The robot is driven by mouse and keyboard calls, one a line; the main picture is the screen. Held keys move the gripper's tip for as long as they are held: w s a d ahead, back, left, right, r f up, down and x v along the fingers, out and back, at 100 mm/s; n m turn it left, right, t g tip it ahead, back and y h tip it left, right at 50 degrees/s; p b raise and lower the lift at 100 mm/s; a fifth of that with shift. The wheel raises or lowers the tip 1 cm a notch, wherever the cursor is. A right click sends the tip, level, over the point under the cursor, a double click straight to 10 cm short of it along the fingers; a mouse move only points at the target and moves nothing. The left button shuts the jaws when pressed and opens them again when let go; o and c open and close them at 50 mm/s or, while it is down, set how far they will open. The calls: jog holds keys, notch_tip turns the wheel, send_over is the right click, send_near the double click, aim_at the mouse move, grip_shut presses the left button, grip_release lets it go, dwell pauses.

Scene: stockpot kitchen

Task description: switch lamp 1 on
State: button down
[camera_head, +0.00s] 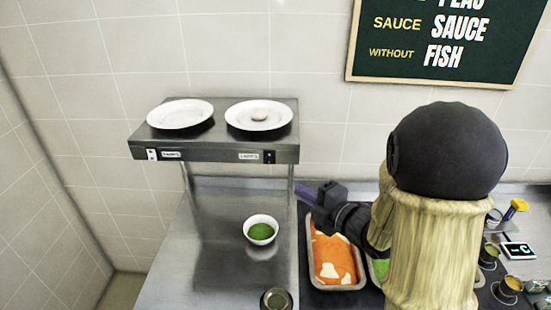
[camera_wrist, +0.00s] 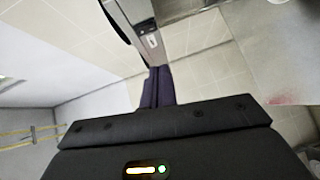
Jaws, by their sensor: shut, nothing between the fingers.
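A steel lamp shelf (camera_head: 216,146) stands at the back of the counter. The label print is too small to read surely. No lamp glow shows. My gripper (camera_head: 302,195) is shut and empty, right of and below the shelf's right end, apart from both switches. In the wrist view its fingertips (camera_wrist: 157,72) point toward the shelf's edge (camera_wrist: 130,15), with a small label (camera_wrist: 152,41) there.
A bowl of green food (camera_head: 261,230) stands below. A tray of orange food (camera_head: 335,282) lies under my arm. The counter left of the bowl is clear.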

jog(key=shift+s+a+r+n, duration=0.2)
jog(key=shift+r+n, duration=0.1)
jog(key=shift+n, duration=0.1)
jog(key=shift+w, duration=0.1)
jog(key=p, duration=0.8)
send_near(266, 163)
jog(key=a+r+x, duration=0.1)
jog(key=x, duration=0.4)
jog(key=shift+w+d+f, duration=0.2)
jog(key=shift+w+f, duration=0.15)
jog(key=shift+f, duration=0.2)
